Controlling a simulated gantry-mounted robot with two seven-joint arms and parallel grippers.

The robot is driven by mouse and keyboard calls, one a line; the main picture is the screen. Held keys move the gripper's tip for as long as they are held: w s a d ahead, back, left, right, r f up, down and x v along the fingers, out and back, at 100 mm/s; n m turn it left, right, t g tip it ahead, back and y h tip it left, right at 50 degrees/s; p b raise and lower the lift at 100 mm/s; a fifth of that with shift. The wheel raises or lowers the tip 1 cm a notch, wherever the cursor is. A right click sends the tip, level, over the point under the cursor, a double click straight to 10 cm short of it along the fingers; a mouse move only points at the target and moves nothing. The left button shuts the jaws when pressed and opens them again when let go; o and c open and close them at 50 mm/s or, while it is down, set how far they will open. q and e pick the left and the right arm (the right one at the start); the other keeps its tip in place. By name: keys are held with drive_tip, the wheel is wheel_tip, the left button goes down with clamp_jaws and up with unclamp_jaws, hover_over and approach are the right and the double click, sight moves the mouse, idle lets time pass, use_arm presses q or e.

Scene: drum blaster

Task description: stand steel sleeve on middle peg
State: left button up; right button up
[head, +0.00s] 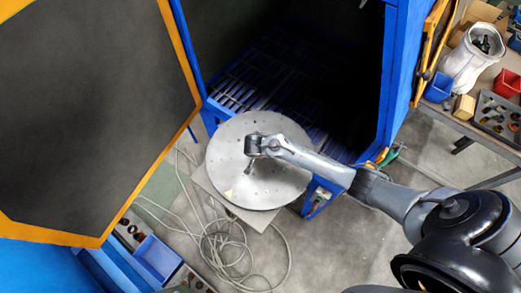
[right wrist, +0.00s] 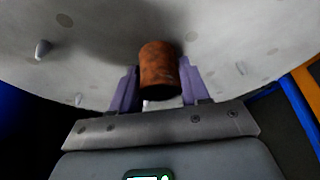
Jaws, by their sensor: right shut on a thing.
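The steel sleeve (right wrist: 158,70) is a short, rusty brown cylinder in the right wrist view. My right gripper (right wrist: 160,90) has its purple fingers shut on it, one on each side. In the head view my right gripper (head: 250,168) is over the left-centre of the round grey plate (head: 285,185), and the sleeve is hidden or too small to make out. I cannot tell which is the middle peg, nor whether the sleeve touches the plate. My left gripper is out of view.
The plate sits before the open blue cabinet (head: 393,70) with a slatted floor (head: 250,80). Its orange-edged door (head: 85,100) stands open at left. A cable (head: 225,245) lies on the floor.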

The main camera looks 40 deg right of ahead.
drive_tip(key=o, duration=1.2)
drive_tip(key=shift+f, duration=0.1)
drive_tip(key=shift+o, duration=0.2)
drive_tip(key=shift+s+a+r, duration=0.1)
drive_tip(key=shift+a+r, duration=0.05)
drive_tip(key=shift+r, duration=0.45)
drive_tip(key=v, duration=1.1)
drive_tip(key=s+a+r+n+y, duration=0.2)
drive_tip(key=s+n, duration=0.4)
drive_tip(key=s, duration=0.4)
drive_tip(key=s+a+r+n+t+y, duration=0.1)
drive_tip(key=s+a+r+n+y, duration=0.1)
drive_tip(key=s+a+r+n, duration=0.2)
drive_tip(key=s+n, duration=0.3)
drive_tip(key=s, duration=0.3)
drive_tip(key=shift+s+p, duration=0.2)
drive_tip(key=shift+p, duration=0.15)
